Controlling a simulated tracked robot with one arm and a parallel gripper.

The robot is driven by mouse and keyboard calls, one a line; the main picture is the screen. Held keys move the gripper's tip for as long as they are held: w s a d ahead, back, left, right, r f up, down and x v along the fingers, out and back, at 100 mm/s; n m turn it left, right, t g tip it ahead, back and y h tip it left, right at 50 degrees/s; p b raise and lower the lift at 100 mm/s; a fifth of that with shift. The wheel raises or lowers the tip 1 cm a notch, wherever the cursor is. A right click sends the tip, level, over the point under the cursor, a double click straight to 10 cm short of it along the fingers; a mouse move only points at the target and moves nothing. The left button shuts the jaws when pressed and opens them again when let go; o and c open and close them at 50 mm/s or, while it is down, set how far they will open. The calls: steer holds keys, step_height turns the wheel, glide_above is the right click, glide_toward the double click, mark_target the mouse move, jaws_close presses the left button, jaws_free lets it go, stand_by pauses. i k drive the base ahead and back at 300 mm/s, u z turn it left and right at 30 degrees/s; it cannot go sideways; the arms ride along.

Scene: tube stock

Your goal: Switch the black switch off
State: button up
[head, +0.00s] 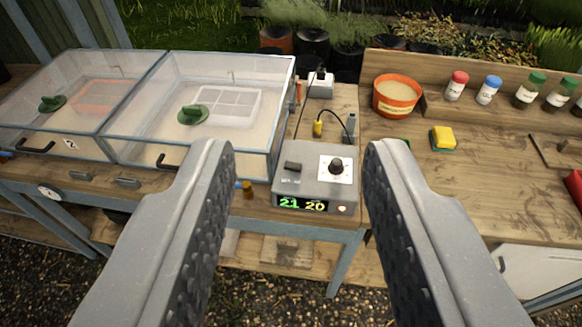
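A grey control box (316,182) sits on the wooden bench in the middle of the view. A small black rocker switch (292,166) is on its top left. A round black knob (337,166) on a white plate is to the right of the switch. A lit display on the front (302,205) reads 21 and 20, with a small pale round button or lamp (342,209) beside it. My gripper (297,160) is open and empty. Its two grey fingers frame the box, which appears farther away, beyond the fingertips.
Two clear-lidded propagator boxes (281,95) stand to the left. A socket (320,86) with cables is behind the control box. To the right are an orange pot (397,97), a yellow and green sponge (443,138) and several capped bottles (488,90). The bench between sponge and control box looks mostly clear.

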mark_target(289, 166)
steer(key=k, duration=1.25)
steer(key=u, duration=0.45)
steer(key=i, duration=1.9)
steer(key=z, duration=0.7)
